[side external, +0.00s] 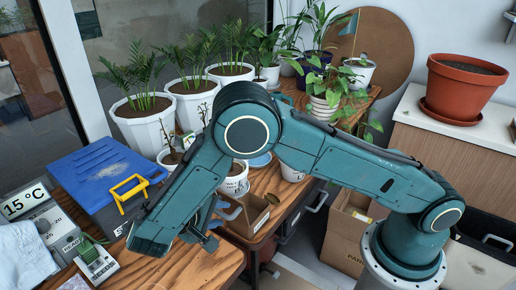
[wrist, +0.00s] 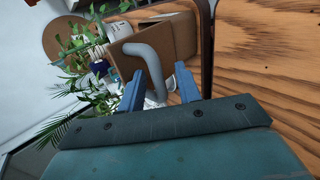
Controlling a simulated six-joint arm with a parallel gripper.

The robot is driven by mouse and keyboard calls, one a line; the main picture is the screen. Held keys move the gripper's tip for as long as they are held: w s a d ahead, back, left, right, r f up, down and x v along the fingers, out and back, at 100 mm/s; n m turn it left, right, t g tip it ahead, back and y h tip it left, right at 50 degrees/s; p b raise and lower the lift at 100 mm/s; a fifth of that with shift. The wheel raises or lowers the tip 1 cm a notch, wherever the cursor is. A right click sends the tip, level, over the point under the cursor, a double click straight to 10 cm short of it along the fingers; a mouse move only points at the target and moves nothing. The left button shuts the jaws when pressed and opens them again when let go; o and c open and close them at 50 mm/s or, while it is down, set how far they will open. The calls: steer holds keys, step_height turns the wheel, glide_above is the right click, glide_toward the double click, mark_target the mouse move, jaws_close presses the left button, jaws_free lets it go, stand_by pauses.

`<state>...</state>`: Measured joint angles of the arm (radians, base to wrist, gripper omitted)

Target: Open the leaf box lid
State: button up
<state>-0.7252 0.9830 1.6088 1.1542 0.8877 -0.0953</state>
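A blue box (side external: 105,180) with a worn, flat blue lid stands on the wooden table at left, and a yellow handle (side external: 130,190) rises at its front right. The lid looks closed. A small brown box (side external: 256,216) with a grey handle sits right of my gripper; the grey handle (wrist: 150,62) also shows in the wrist view. I cannot tell by label which is the leaf box. My gripper (wrist: 158,82) has its two blue fingers apart, with the grey handle between them in the picture; contact is unclear. In the side view my forearm hides most of the gripper.
White pots with palms (side external: 145,118) stand behind the blue box. A cardboard box (side external: 350,230) is on the floor. The bare wood (side external: 185,268) at the front is clear.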

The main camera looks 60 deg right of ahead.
steer(key=shift+a+r, duration=0.2)
steer(key=shift+w+a+r, duration=0.1)
steer(key=shift+a+r, duration=0.35)
steer(key=shift+a, duration=0.1)
step_height(320, 180, up, 8)
steer(key=a, duration=0.1)
steer(key=shift+f, duration=0.15)
